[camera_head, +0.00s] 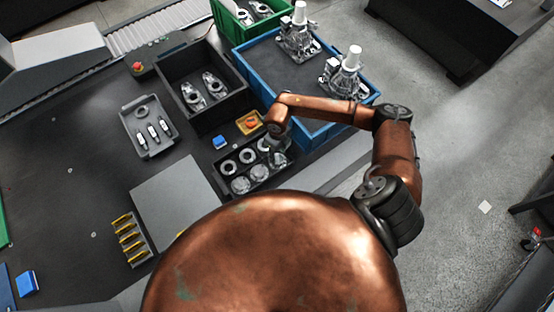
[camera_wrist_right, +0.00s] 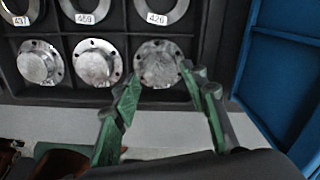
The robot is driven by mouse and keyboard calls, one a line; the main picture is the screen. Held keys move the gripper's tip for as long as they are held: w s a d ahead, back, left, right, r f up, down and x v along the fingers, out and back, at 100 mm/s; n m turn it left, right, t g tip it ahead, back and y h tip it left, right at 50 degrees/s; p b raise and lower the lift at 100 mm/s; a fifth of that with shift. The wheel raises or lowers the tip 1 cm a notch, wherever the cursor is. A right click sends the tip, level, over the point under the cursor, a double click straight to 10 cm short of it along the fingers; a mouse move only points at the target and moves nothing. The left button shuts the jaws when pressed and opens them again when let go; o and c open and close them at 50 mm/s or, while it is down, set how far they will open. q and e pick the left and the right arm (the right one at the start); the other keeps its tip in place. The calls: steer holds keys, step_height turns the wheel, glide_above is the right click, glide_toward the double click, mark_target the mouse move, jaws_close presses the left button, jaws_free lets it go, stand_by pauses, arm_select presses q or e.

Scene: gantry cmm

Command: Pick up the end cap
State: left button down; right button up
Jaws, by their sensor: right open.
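Silver round end caps with bolt-hole flanges sit in the near row of a black divided tray. In the wrist view they are a left one (camera_wrist_right: 40,63), a middle one (camera_wrist_right: 97,63) and a right one (camera_wrist_right: 158,64). In the head view the left one (camera_head: 240,185) and middle one (camera_head: 258,173) show clearly. My right gripper (camera_head: 277,146) is over the tray's right end. In the wrist view its green fingers (camera_wrist_right: 161,76) are spread, with the right end cap just ahead of and between their tips. Nothing is held. My left gripper is not in view.
Rings labelled 437 (camera_wrist_right: 21,10), 459 (camera_wrist_right: 84,8) and 426 (camera_wrist_right: 157,8) fill the far row. A blue crate (camera_head: 245,60) with two machine assemblies stands right of the tray. A black bin (camera_head: 178,62) and grey tray (camera_head: 128,118) lie beyond. A grey plate (camera_head: 175,195) is left.

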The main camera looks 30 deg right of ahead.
mark_target(277, 158)
step_height(277, 158, down, 3)
steer(key=shift+w+a+r, duration=0.1)
steer(key=shift+f, duration=0.6)
steer(key=c, duration=0.7)
steer(key=shift+c, duration=1.3)
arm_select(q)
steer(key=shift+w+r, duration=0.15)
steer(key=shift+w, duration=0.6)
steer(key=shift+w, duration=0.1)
arm_select(e)
steer(key=shift+r, duration=0.15)
